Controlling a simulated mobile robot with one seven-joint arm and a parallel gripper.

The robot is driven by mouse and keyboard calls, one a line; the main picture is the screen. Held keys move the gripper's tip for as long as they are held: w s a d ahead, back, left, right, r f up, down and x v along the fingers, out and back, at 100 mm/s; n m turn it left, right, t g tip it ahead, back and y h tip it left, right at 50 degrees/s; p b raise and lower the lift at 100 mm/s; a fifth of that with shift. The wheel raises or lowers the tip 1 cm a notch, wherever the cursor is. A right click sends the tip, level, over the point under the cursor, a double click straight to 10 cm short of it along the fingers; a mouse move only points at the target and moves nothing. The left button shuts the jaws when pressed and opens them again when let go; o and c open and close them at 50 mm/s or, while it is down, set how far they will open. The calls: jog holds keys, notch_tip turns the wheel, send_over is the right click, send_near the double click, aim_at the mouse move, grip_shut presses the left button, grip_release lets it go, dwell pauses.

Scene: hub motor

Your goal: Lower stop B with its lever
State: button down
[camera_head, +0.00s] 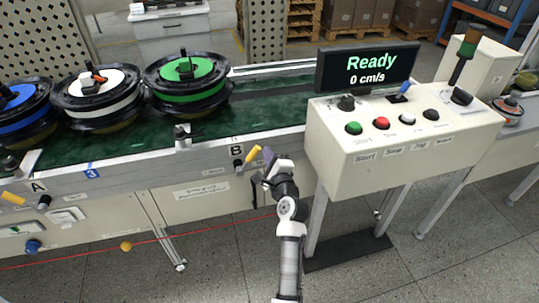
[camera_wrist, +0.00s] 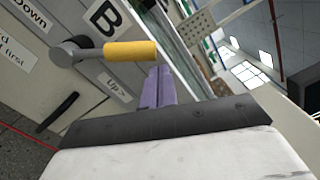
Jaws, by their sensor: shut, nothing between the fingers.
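Lever B (camera_head: 252,155) has a yellow handle on a dark pivot and sits on the conveyor's front rail, right of the letter B. In the head view its handle points up and to the right. In the wrist view the yellow handle (camera_wrist: 130,50) lies roughly level, on a grey arm from the pivot. My gripper (camera_head: 268,156) is shut and empty, its purple fingertips just right of the handle. In the wrist view the fingertips (camera_wrist: 158,82) are just below the handle's free end; I cannot tell if they touch. A small black-and-metal rail fitting (camera_head: 182,137), possibly stop B, stands left of the lever.
"Down" (camera_wrist: 30,14) and "Up" (camera_wrist: 117,84) labels flank the lever. Reels with green (camera_head: 188,72), white (camera_head: 97,85) and blue hubs stand on the belt at left. The control box (camera_head: 400,150) stands close right of my gripper; its screen reads "Ready, 0 cm/s".

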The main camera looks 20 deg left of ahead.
jog(key=shift+a+r, duration=0.1)
jog(key=shift+s+a+r+n, duration=0.15)
jog(key=shift+r+n, duration=0.05)
jog(key=shift+n, duration=0.1)
jog(key=s+a+r+n+p, duration=0.2)
jog(key=s+a+n+p, duration=0.2)
jog(key=s+a+n, duration=0.3)
jog(key=shift+s+a+n+h+p, duration=0.35)
jog(key=shift+a+n, duration=1.65)
jog(key=shift+n, duration=1.3)
jog(key=shift+w, duration=0.1)
jog(key=shift+r, duration=0.1)
